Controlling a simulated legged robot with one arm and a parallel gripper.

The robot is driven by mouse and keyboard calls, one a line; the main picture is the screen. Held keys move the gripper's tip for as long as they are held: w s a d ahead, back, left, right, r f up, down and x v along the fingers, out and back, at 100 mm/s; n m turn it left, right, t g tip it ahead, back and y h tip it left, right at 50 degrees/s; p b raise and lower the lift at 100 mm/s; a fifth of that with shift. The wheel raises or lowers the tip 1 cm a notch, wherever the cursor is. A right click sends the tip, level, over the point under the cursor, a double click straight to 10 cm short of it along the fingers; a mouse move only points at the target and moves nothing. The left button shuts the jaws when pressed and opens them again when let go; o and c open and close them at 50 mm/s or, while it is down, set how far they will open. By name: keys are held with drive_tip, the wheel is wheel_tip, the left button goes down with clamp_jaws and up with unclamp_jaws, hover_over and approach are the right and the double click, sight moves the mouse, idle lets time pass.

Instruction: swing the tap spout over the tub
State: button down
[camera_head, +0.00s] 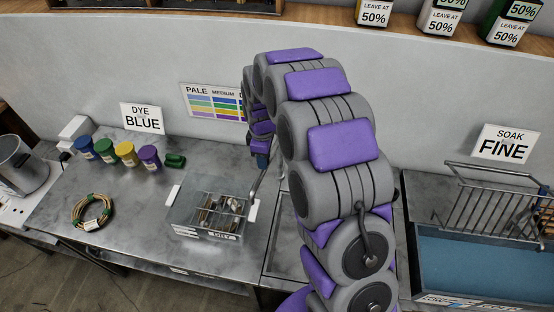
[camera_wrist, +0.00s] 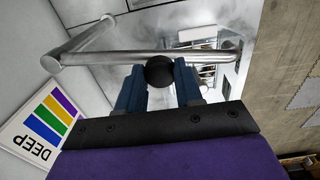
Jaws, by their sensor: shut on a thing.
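The metal tap spout (camera_wrist: 140,58) crosses the wrist view as a shiny tube, with a bend at its left end. A black ball-shaped knob (camera_wrist: 160,71) sits at the tube. My gripper (camera_wrist: 160,86) has its two blue fingers shut on this knob, one on each side. In the head view my gripper (camera_head: 262,160) is small, behind my arm, and a thin part of the spout (camera_head: 257,186) shows below it, near the clear box. A tub (camera_head: 414,262) with blue liquid stands at the right, away from the spout. My arm hides much of the middle.
A clear box (camera_head: 180,215) labelled DRY holds items on the counter. A cane coil (camera_head: 92,212), several coloured jars (camera_head: 126,152) and a DYE BLUE sign (camera_head: 142,118) stand left. A wire rack (camera_head: 490,205) stands at the tub. A sunken basin (camera_head: 284,240) is partly hidden by my arm.

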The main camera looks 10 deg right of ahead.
drive_tip(key=w+a+m, duration=0.5)
drive_tip(key=shift+m, duration=0.3)
drive_tip(key=shift+w+r, duration=0.15)
drive_tip(key=c, duration=1.1)
unclamp_jaws()
drive_tip(key=shift+c, duration=0.2)
drive_tip(key=o, duration=0.4)
drive_tip(key=shift+w+a, duration=0.1)
drive_tip(key=shift+a, duration=0.05)
wheel_tip(320, 180, up, 17)
drive_tip(key=b, duration=0.1)
